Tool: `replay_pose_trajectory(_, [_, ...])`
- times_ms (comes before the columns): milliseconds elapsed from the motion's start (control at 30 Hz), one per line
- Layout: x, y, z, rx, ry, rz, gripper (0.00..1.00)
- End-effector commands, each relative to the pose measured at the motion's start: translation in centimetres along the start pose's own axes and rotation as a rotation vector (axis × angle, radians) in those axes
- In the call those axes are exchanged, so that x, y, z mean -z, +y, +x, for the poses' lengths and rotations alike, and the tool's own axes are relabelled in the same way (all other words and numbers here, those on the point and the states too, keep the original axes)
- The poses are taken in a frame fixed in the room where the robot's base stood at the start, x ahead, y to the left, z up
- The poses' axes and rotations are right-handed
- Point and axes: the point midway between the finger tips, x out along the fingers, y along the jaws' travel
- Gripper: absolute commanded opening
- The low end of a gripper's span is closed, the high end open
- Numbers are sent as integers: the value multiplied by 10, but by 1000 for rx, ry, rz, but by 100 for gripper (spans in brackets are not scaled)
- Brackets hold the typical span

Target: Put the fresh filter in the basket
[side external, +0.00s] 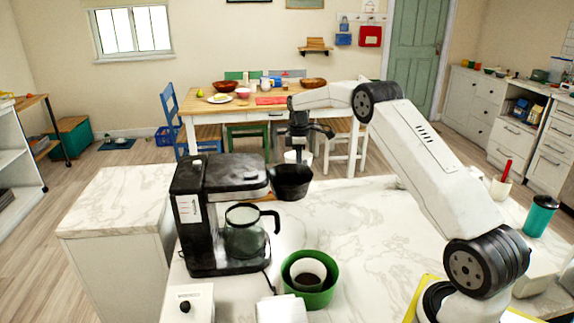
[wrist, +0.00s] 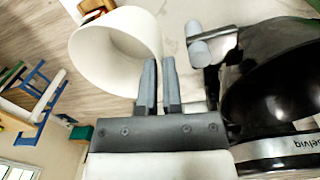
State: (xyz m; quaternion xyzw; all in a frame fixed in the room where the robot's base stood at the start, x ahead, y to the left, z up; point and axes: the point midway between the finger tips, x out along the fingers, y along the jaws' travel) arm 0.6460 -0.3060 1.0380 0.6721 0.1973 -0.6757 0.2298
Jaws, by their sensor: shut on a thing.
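The fresh filter is a white paper cup (wrist: 112,45); it also shows in the side external view (side external: 296,157), hanging below my gripper (side external: 299,140). My gripper's fingers (wrist: 159,62) are shut on its rim in the wrist view. The black basket (side external: 291,185) sticks out from the right side of the coffee maker. In the side external view the filter appears just above and behind the basket's rim, and the basket hides its lower part. A black rounded part, likely the basket (wrist: 280,75), is at right in the wrist view, apart from the filter.
The black coffee maker (side external: 205,205) stands on the marble counter (side external: 375,225) with a glass carafe (side external: 245,235) in it. A green bin (side external: 326,292) holding a used-looking filter (side external: 307,265) stands in front. A white box (side external: 188,303) is at front left. The counter right of the basket is clear.

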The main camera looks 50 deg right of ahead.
Motion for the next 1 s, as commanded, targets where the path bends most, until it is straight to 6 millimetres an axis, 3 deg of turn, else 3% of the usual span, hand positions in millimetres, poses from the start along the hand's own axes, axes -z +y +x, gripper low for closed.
replay_pose_trajectory(400, [-39, -12, -58, -33, -11, 93, 0])
replay_pose_trajectory(667, [-43, -34, -90, -49, -8, 83, 0])
replay_pose_trajectory(1000, [-39, -82, -132, -70, 3, 18, 0])
